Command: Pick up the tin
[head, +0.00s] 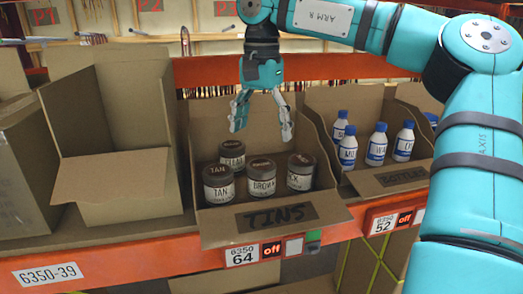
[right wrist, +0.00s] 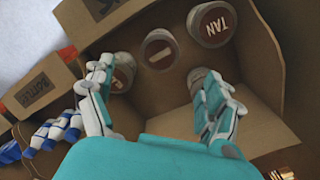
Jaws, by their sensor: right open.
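Several dark tins with grey labels stand upright in a cardboard box (head: 222,230) marked TINS: a TAN tin (head: 219,186) at front left, a BROWN tin (head: 261,180) in the middle, a tin reading CK (head: 300,174) at right, and one behind (head: 232,155). My right gripper (head: 262,124) is open and empty above them, pointing down. In the right wrist view its fingers (right wrist: 155,74) are spread over the box. A TAN lid (right wrist: 213,24) and another lid (right wrist: 160,48) lie beyond the fingertips; two more tins are partly hidden by the fingers. My left gripper is not in view.
A box of white bottles with blue caps (head: 376,147) stands to the right. An empty open box (head: 120,150) stands to the left. The orange shelf edge (head: 130,254) runs along the front. The tin box's side walls rise close around the tins.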

